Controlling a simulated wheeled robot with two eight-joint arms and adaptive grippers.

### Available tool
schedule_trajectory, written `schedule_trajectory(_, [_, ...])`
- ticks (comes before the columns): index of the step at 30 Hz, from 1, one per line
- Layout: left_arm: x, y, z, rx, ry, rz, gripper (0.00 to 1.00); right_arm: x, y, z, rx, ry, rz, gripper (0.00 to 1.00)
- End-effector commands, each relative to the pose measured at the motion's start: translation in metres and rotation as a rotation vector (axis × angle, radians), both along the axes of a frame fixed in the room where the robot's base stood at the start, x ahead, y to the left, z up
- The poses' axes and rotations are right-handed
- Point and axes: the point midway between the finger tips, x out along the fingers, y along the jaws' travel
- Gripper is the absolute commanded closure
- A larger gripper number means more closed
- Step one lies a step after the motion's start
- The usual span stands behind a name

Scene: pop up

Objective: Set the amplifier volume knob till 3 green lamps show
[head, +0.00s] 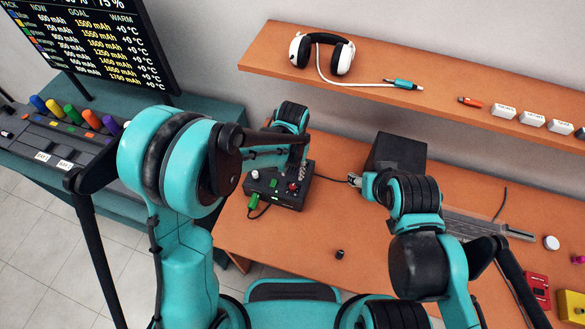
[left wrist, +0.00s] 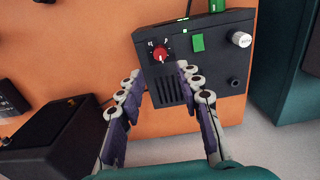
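The amplifier (head: 284,199) is a black box on the orange desk, and it fills the upper middle of the left wrist view (left wrist: 205,83). It has a red knob (left wrist: 161,53) with a white pointer, a green switch (left wrist: 197,43) and a white knob (left wrist: 240,39). One small green light (left wrist: 185,18) shows near its edge. Which knob is the volume is not clearly readable. My left gripper (left wrist: 157,71) is open and empty, its fingertips around the near side of the red knob, apparently not touching it. My right gripper (head: 364,184) is by the black speaker; its fingers are too small to judge.
The black speaker (head: 398,152) stands right of the amplifier. A green plug (head: 254,201) with a cable is at the amplifier's edge. A small black part (head: 340,254) lies on the desk (head: 290,250). Headphones (head: 322,53) rest on the shelf above. The desk's front middle is mostly free.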

Motion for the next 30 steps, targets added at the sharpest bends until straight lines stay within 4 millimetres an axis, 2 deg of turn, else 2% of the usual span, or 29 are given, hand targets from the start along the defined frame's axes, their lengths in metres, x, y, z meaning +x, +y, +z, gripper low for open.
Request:
schedule_trajectory(5, [0.0,0.0,-0.016,0.001,0.002,-0.001,0.65,0.0,0.0,-0.011,0.0,0.0,0.0,0.51])
schedule_trajectory(21, [0.0,0.0,-0.096,0.0,0.001,0.0,0.65,0.0,0.0,-0.063,0.0,0.0,0.0,0.51])
schedule_trajectory(24, [0.0,0.0,-0.089,0.0,0.001,0.0,0.91,0.0,0.0,-0.057,0.0,0.0,0.0,0.51])
schedule_trajectory(30, [0.0,0.0,-0.088,0.0,0.001,-0.006,0.93,0.0,0.0,-0.056,0.0,0.0,0.0,0.51])
